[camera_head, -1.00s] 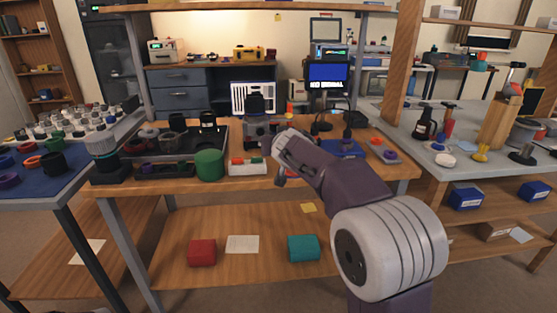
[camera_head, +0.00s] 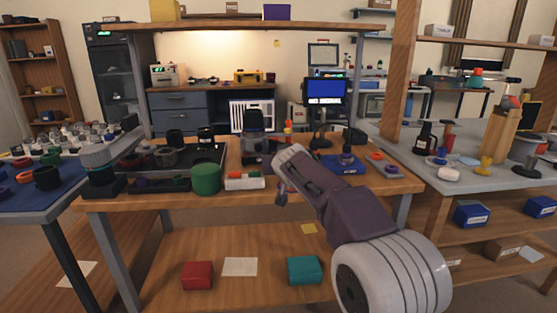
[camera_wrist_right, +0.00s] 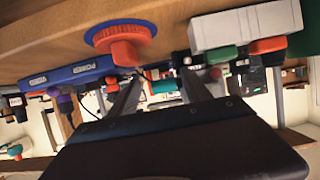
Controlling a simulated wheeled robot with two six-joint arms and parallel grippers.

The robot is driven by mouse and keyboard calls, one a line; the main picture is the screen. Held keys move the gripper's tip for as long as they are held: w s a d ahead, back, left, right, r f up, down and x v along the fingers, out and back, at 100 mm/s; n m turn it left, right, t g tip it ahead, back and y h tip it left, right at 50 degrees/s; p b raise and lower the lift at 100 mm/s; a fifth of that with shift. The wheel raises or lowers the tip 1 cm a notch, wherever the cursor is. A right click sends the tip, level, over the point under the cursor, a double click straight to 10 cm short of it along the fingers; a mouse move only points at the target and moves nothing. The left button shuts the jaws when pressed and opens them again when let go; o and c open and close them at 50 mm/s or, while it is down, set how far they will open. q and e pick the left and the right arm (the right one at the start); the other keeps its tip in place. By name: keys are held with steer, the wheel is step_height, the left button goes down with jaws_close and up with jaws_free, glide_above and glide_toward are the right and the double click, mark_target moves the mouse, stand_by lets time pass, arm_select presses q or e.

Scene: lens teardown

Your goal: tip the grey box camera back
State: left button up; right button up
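A dark grey boxy device (camera_head: 254,121), likely the grey box camera, stands upright at the middle of the workbench in the head view. Its lower front is partly hidden by my right arm and small items. My right arm reaches in from the lower right, and its gripper (camera_head: 281,192) hangs at the bench's front edge, in front of and apart from the device. In the right wrist view the two fingers of my right gripper (camera_wrist_right: 160,76) stand apart with nothing held between them. I cannot make out the grey box camera there. My left gripper is out of view.
A green cylinder (camera_head: 206,179) and a white tray (camera_head: 244,181) with red and green pieces stand left of my right gripper. A dark parts tray (camera_head: 205,157) fills the bench's left. A lit screen (camera_head: 326,92) stands behind.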

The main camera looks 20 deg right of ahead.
steer(key=shift+a+r, duration=0.1)
steer(key=shift+r, duration=0.2)
steer(key=shift+s+a+r, duration=0.1)
steer(key=shift+s+r, duration=0.05)
steer(key=shift+s, duration=0.15)
steer(key=v, duration=0.8)
steer(key=shift+s+p, duration=0.25)
steer(key=shift+p, duration=0.15)
steer(key=s+a+f+n+g+y+p, duration=0.1)
steer(key=s+f+g, duration=0.3)
steer(key=f, duration=0.8)
steer(key=s+a+f+n+g+y, duration=0.1)
steer(key=s+a+f+g, duration=0.15)
steer(key=s+f, duration=0.7)
steer(key=s+a+f+g+y+p, duration=0.15)
steer(key=s+f+g, duration=0.45)
steer(key=s+f, duration=0.7)
step_height(320, 180, up, 37)
steer(key=w+p, duration=0.1)
steer(key=p, duration=3.6)
steer(key=shift+w+n+t, duration=0.25)
steer(key=shift+n+t, duration=0.05)
steer(key=shift+t, duration=0.05)
